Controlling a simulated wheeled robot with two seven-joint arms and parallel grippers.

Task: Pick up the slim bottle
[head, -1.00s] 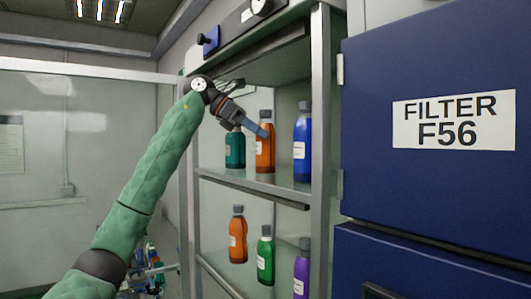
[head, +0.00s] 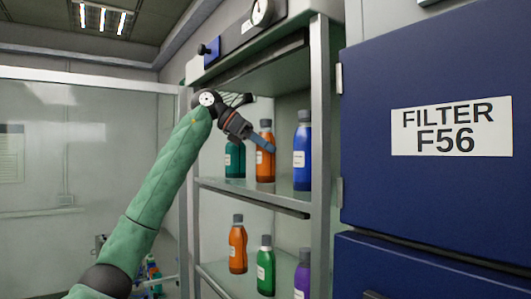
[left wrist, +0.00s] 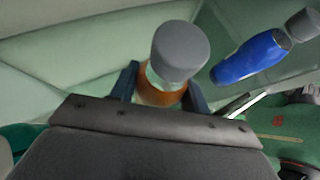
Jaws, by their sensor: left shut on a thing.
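An orange bottle (head: 265,171) with a grey cap stands upright on the upper shelf, between a teal bottle (head: 234,162) and a blue bottle (head: 302,158). My left gripper (head: 268,146) reaches in from the left, with its fingers across the upper part of the orange bottle. In the left wrist view the fingers lie on both sides of the orange bottle (left wrist: 164,97), below its cap, and are shut on it. The bottle appears still on the shelf. I cannot tell from the frames which bottle the word slim means. My right gripper is not in view.
The lower shelf holds another orange bottle (head: 238,250), a green bottle (head: 265,271) and a purple bottle (head: 302,280). A metal post (head: 320,130) stands at the shelf's right front. A dark blue cabinet (head: 430,205) labelled FILTER F56 is on the right.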

